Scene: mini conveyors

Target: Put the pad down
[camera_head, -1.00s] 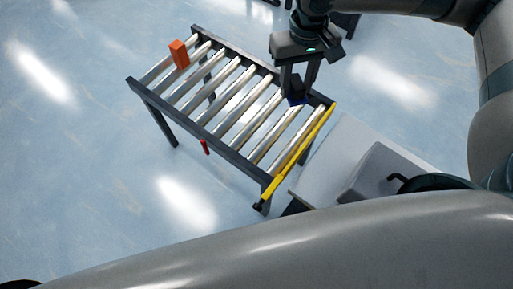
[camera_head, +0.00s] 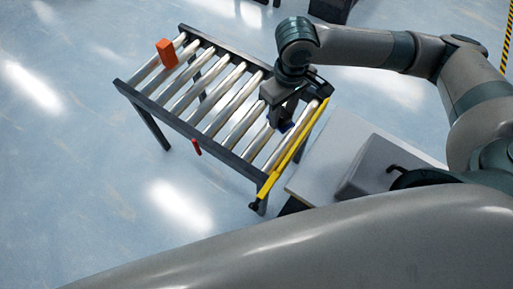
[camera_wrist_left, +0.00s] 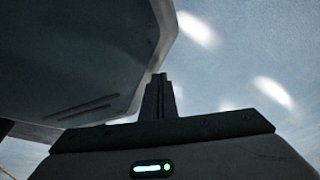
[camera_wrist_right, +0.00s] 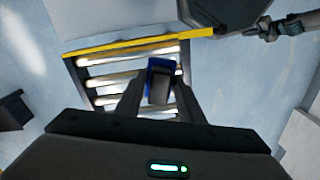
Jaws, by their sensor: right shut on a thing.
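The pad, a small blue and dark block, shows in the right wrist view (camera_wrist_right: 159,66) between my right gripper's fingers. Only a blue bit of it shows in the head view (camera_head: 287,127). My right gripper (camera_head: 281,120) is shut on it, low over the rollers near the conveyor's yellow-barred end. I cannot tell whether the pad touches the rollers. The conveyor (camera_head: 188,128) has a dark frame and shiny rollers. My left gripper (camera_wrist_left: 161,98) shows only in the left wrist view, its fingers together and nothing visible between them.
An orange block (camera_head: 167,54) stands on the conveyor's far left end. A yellow bar (camera_head: 291,158) crosses the near right end. A small red part (camera_head: 196,147) shows at the frame's near side. A grey box (camera_head: 372,166) sits on a pale surface at the right. The middle rollers are clear.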

